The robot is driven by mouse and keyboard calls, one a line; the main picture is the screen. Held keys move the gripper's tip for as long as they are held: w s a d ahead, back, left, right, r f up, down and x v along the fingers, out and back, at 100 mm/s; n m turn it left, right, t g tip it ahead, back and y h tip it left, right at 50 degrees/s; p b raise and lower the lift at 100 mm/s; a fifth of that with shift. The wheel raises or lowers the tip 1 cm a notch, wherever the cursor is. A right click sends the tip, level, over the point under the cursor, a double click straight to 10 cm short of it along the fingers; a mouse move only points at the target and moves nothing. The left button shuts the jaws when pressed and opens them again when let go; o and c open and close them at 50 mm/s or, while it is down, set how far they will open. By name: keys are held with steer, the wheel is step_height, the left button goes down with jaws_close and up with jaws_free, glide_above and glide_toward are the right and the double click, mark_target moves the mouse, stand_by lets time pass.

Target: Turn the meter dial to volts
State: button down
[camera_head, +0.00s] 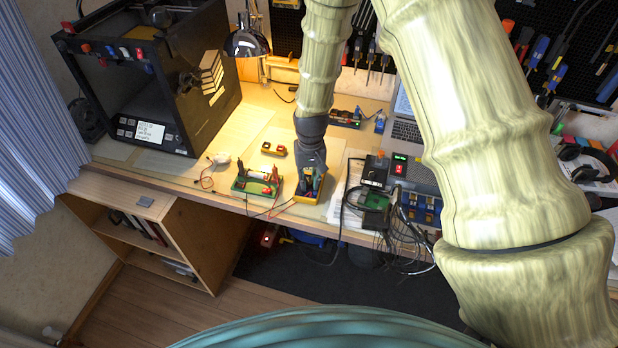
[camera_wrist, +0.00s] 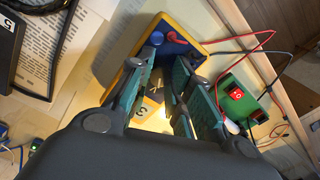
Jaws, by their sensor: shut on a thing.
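The meter (camera_head: 309,198) is a yellow-edged box with a dark blue face, lying on the workbench near its front edge. In the wrist view, the meter (camera_wrist: 207,27) shows a red and a blue plug at one end, with red and black leads running off to the right. My gripper (camera_head: 312,178) points down over the meter. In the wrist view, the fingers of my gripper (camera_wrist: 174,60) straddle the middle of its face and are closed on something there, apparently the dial. The fingers mostly hide the dial, so its setting cannot be read.
Cables and a dark power unit (camera_head: 376,170) are to the right. A large black printer-like frame (camera_head: 150,85) stands left.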

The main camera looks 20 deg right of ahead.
mark_target(310, 182)
stand_by(0.4)
steer(key=c, duration=1.3)
jaws_free()
steer(key=shift+o, duration=0.2)
steer(key=shift+r, duration=0.15)
step_height(310, 182, up, 12)
steer(key=shift+d+f, duration=0.1)
steer(key=shift+f, duration=0.1)
